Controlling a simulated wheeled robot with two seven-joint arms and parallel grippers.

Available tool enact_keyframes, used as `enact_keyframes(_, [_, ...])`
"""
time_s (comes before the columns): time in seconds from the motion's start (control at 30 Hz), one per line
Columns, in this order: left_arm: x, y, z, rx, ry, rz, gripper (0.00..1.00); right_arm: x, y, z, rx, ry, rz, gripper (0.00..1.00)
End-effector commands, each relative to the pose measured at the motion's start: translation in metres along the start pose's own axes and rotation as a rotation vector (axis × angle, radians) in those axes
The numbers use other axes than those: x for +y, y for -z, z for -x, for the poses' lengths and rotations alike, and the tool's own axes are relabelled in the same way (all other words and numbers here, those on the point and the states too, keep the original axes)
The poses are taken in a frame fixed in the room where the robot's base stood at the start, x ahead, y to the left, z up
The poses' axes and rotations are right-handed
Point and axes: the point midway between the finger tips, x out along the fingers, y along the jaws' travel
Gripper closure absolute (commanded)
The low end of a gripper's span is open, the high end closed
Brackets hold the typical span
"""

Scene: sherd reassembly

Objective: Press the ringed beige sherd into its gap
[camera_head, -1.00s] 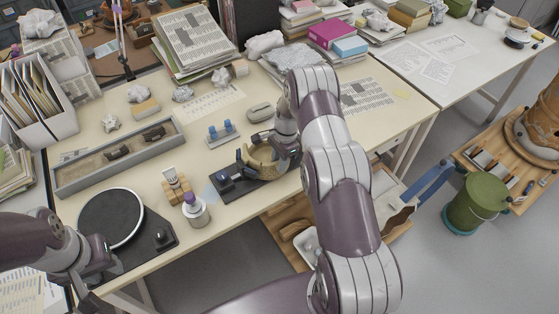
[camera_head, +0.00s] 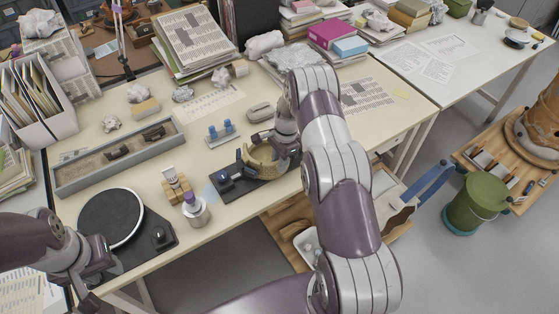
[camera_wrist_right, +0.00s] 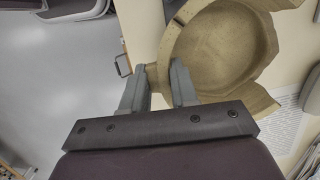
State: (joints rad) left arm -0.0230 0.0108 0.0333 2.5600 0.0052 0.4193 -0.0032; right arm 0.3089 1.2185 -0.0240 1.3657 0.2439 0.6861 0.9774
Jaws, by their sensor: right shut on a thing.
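The beige vessel (camera_head: 262,165) stands on the dark stand (camera_head: 226,183) near the table's front edge, partly hidden by my right arm. In the right wrist view the vessel (camera_wrist_right: 222,50) shows from above, open, with a jagged, broken rim. My right gripper (camera_wrist_right: 158,82) is shut on a beige sherd (camera_wrist_right: 155,74) at the vessel's near left wall. The fingers hide much of the sherd, and I cannot tell whether it sits flush in its gap. No ring mark is clear. My left gripper (camera_head: 88,290) hangs at the lower left, away from the vessel; its fingers are unclear.
A black turntable (camera_head: 112,218), a white purple-topped jar (camera_head: 195,210) and a wooden block holder (camera_head: 175,188) stand left of the vessel. Behind are a rack with blue pieces (camera_head: 221,133) and a long grey tray (camera_head: 120,155). Papers and books fill the back.

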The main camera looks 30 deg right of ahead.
Motion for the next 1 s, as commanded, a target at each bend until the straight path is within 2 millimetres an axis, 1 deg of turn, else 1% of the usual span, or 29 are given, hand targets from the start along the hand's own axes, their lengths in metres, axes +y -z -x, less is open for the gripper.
enact_keyframes(0.17, [0.0, 0.0, 0.0, 0.0, 0.0, 0.0, 0.61, 0.002, 0.0, -0.002, -0.001, -0.004, 0.0, 0.94])
enact_keyframes(0.2, [0.0, 0.0, -0.001, 0.0, 0.0, 0.0, 0.61, 0.002, 0.0, -0.003, -0.002, -0.004, 0.0, 0.69])
enact_keyframes(0.27, [0.0, 0.0, -0.001, 0.0, 0.0, 0.0, 0.61, 0.002, 0.0, -0.003, -0.002, -0.005, 0.0, 0.49])
enact_keyframes(0.3, [0.0, 0.0, -0.001, 0.0, 0.0, 0.0, 0.61, 0.002, 0.0, -0.002, -0.002, -0.004, 0.0, 0.42])
enact_keyframes(0.57, [0.0, 0.0, -0.001, 0.0, 0.0, 0.0, 0.61, 0.001, 0.0, -0.001, -0.001, -0.002, 0.0, 0.42])
enact_keyframes(0.67, [0.0, 0.0, -0.004, 0.0, 0.0, 0.0, 0.61, 0.0, 0.0, 0.008, -0.001, 0.0, 0.0, 0.42])
enact_keyframes(0.77, [0.0, -0.001, -0.01, 0.0, 0.0, 0.0, 0.61, -0.001, 0.001, 0.029, 0.001, 0.002, 0.0, 0.42])
enact_keyframes(0.9, [0.0, -0.002, -0.019, 0.0, 0.0, 0.0, 0.61, -0.001, 0.001, 0.068, 0.001, 0.002, 0.0, 0.42])
enact_keyframes(1.0, [0.0, -0.003, -0.024, 0.0, 0.0, 0.0, 0.61, -0.001, 0.001, 0.093, 0.0, 0.0, 0.0, 0.42])
